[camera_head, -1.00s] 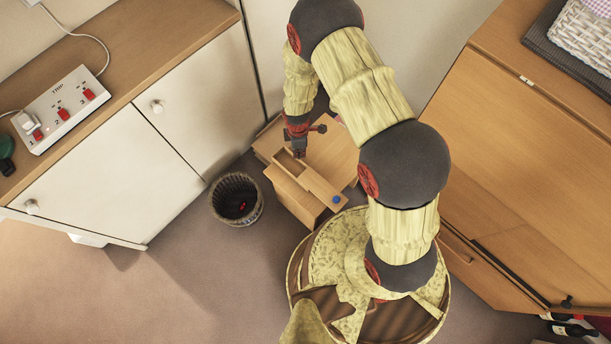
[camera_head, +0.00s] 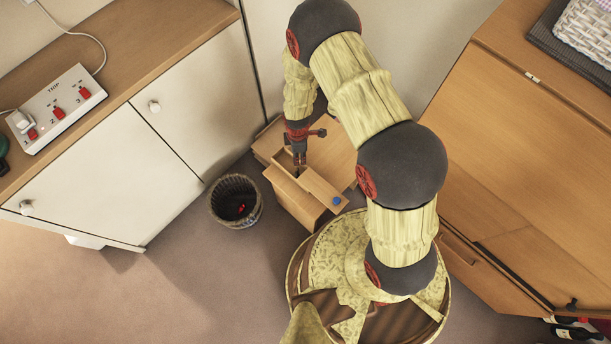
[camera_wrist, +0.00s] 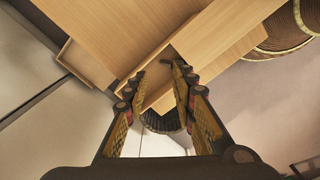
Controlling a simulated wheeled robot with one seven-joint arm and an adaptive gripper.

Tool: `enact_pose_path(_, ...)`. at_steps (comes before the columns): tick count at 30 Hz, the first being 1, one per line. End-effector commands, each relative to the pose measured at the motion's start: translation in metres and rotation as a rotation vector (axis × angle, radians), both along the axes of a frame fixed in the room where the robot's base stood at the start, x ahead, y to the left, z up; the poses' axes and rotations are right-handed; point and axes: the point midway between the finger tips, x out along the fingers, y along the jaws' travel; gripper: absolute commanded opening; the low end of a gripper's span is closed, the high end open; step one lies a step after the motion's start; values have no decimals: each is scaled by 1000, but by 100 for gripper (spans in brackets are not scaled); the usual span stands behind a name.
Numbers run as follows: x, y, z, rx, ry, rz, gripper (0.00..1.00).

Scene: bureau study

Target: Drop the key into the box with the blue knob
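The wooden box (camera_head: 290,200) has a blue knob (camera_head: 336,200) at its near right end. Its top is partly open, with a gap at the far left end. My gripper (camera_head: 299,161) points down at that gap. In the wrist view the fingers of my gripper (camera_wrist: 160,78) are apart, over the opening of the box (camera_wrist: 215,62). A small dark piece (camera_wrist: 167,62) shows at the opening near the right fingertip; I cannot tell if it is the key. The blue knob is not seen in the wrist view.
A white cabinet (camera_head: 110,170) is at left, with a power strip (camera_head: 60,108) on top. A wooden bureau (camera_head: 530,150) is at right.

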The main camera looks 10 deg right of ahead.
Motion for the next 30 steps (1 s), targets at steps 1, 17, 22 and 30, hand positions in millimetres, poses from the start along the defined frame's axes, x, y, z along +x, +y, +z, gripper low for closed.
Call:
enact_pose_path(1, 0, 0, 0, 0, 0, 0, 26)
enact_pose_path(17, 2, 0, 45, 1, -5, 0, 26)
enact_pose_path(22, 1, 0, 79, 1, -3, 0, 26)
enact_pose_path(30, 1, 0, 114, 0, -1, 0, 26)
